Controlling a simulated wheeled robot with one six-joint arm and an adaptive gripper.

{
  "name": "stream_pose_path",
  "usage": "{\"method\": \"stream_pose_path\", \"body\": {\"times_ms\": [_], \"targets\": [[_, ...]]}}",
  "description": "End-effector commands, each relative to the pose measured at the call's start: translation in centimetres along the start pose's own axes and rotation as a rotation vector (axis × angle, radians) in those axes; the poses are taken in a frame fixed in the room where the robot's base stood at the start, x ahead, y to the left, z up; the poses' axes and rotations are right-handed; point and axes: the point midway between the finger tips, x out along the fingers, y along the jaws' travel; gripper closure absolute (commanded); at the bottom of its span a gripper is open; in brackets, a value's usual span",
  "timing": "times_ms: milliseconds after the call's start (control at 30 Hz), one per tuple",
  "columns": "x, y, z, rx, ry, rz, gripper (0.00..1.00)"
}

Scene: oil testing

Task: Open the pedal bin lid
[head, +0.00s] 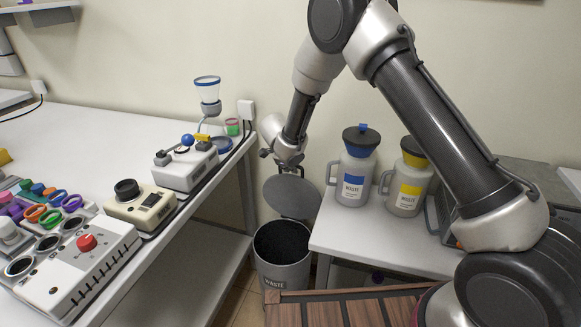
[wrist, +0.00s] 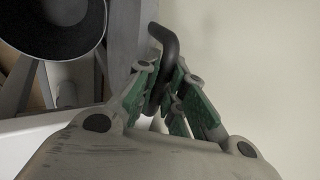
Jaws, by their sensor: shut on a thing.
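The grey pedal bin (head: 283,268), marked WASTE, stands on the floor between the two benches. Its round grey lid (head: 292,196) is tilted up at the back, and the dark inside of the bin shows. My gripper (head: 290,168) is behind the top of the lid. In the wrist view my gripper (wrist: 165,85) has its green-padded fingers closed around a dark bent lid handle (wrist: 164,40). The open bin mouth (wrist: 48,18) shows at the upper left of that view. The handle is mostly hidden in the head view.
The left bench (head: 85,130) carries several testing devices and coloured rings. The right-hand table (head: 335,235) holds a blue-labelled waste jug (head: 352,185) and a yellow-labelled one (head: 409,190). The wall is close behind the bin. The gap between the benches is narrow.

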Motion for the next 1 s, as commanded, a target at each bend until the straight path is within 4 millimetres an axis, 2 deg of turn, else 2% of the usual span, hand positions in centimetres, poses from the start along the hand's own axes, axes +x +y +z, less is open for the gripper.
{"method": "stream_pose_path", "body": {"times_ms": [33, 67, 167, 467, 567, 667, 1000], "targets": [[0.0, -0.1, 0.0, 0.004, -0.001, -0.001, 1.00], [0.0, -0.1, 0.0, 0.004, -0.001, -0.001, 0.83], [0.0, -0.1, 0.0, 0.003, 0.000, -0.001, 0.66], [-0.1, 0.0, 0.0, 0.001, 0.000, 0.000, 0.66], [-0.7, 0.0, 0.1, 0.000, -0.001, -0.001, 0.66], [-2.3, -0.1, 0.1, 0.002, -0.003, -0.001, 0.66], [-9.6, 0.0, 0.1, 0.001, -0.003, -0.001, 0.66]]}}
